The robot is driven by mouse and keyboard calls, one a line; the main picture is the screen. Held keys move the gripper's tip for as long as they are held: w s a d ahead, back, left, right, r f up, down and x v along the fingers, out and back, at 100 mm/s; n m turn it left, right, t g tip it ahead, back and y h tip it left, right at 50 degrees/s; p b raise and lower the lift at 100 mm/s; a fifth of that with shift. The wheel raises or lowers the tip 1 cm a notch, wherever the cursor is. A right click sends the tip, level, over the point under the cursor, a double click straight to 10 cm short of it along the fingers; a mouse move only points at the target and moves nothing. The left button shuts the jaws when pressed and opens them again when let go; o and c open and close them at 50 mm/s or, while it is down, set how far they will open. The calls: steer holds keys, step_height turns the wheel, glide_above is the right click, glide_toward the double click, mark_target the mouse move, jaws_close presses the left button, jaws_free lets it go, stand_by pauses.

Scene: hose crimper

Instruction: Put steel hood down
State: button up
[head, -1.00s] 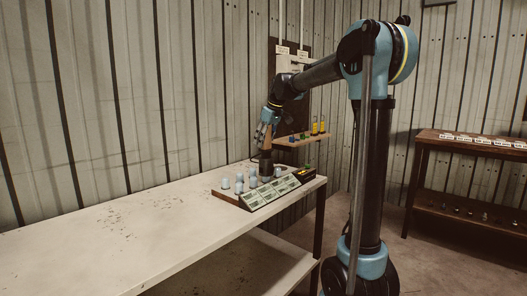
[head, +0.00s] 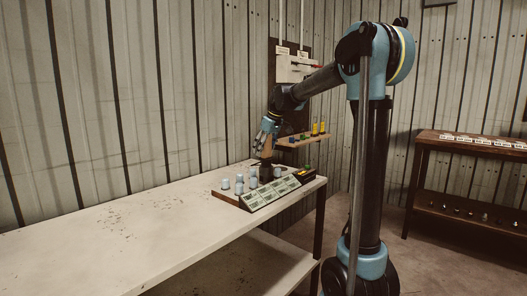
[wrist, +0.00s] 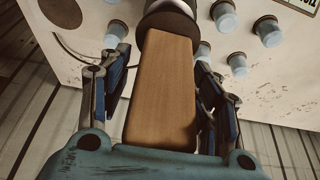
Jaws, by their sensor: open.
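The steel hood appears to be the dark cylinder (head: 266,169) with the tan wooden handle (head: 267,149); it stands upright at the back of the labelled board on the table. In the wrist view its handle (wrist: 162,90) runs between my fingers, with the dark round body (wrist: 168,22) beyond it. My gripper (head: 268,132) is just above and around the handle's top. In the wrist view my gripper (wrist: 162,90) is open, with fingers either side of the handle and gaps showing. The hood's base is partly hidden by the cups and board.
Several pale blue cups (head: 239,187) stand close to the hood on the board. A sloped label panel (head: 270,190) is in front, and a small dark box (head: 305,174) to the right. A wall shelf (head: 303,140) holds coloured bottles. The table's left (head: 110,235) is clear.

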mark_target(272, 159)
steer(key=shift+r, duration=0.1)
steer(key=v, duration=1.2)
steer(key=s+d+f+m+h, duration=0.1)
steer(key=s+d+f+m, duration=0.1)
steer(key=s+d+f, duration=0.6)
steer(key=s+d+f+m+h, duration=0.1)
steer(key=s+d+f+m, duration=0.3)
steer(key=s, duration=0.7)
steer(key=s+d+f+m, duration=0.2)
steer(key=s+d+f, duration=0.2)
steer(key=s+f, duration=0.6)
steer(key=s+d+f+m+h, duration=0.1)
steer(key=s+d+f+m, duration=0.1)
steer(key=s+d+f, duration=0.3)
steer(key=s+f, duration=0.4)
steer(key=f, duration=0.3)
steer(key=shift+s+d+g+h, duration=0.2)
steer(key=shift+s+g+h, duration=0.1)
steer(key=shift+s, duration=0.1)
steer(key=shift+f, duration=0.1)
steer(key=shift+w+f, duration=0.2)
steer(key=shift+w, duration=0.2)
